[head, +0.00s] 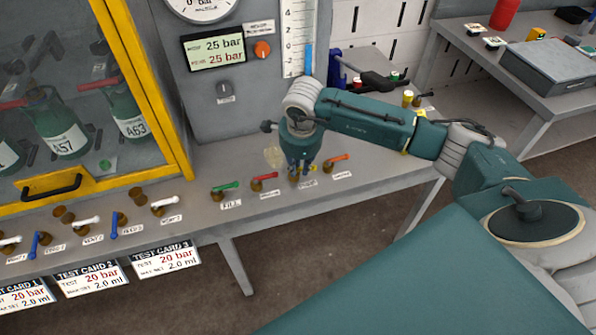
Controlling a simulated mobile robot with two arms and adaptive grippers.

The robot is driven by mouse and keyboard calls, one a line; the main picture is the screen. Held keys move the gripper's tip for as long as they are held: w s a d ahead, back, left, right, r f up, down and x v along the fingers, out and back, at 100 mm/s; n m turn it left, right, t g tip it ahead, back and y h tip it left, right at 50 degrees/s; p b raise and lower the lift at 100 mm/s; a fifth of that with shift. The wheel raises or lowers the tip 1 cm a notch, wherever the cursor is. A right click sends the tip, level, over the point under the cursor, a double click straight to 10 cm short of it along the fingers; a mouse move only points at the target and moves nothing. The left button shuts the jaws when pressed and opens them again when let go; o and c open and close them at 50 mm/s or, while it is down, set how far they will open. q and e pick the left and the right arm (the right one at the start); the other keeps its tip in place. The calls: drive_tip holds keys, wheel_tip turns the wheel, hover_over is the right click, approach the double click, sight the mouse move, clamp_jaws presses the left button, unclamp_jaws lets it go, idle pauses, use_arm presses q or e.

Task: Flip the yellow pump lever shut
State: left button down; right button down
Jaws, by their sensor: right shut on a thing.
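My right gripper (299,168) reaches down to the bench-front valve row, its fingers closed on the yellow pump lever (294,178). The fingers hide most of that lever, so its exact angle cannot be told. In the row, a green lever (225,186) over the FILL label and a red lever (264,178) are to its left. My left gripper is not in view.
A yellow-framed cabinet (180,165) with green bottles stands at the left, with more valves in front of it. A grey panel with a gauge, a display (215,52) reading 25 bar and an orange knob (262,49) rises behind. A side bench (480,75) is at the right.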

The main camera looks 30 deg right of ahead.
drive_tip(key=shift+w+d+r+n+b, duration=0.1)
drive_tip(key=shift+d+n+b, duration=0.05)
drive_tip(key=shift+n+b, duration=0.3)
drive_tip(key=shift+w+d+n+b, duration=0.1)
drive_tip(key=shift+n+b, duration=0.25)
drive_tip(key=shift+n, duration=0.2)
drive_tip(key=c, duration=1.6)
unclamp_jaws()
drive_tip(key=shift+c, duration=0.2)
wheel_tip(320, 180, up, 12)
drive_tip(key=s, duration=0.2)
drive_tip(key=shift+s+a, duration=0.2)
drive_tip(key=shift+a, duration=0.05)
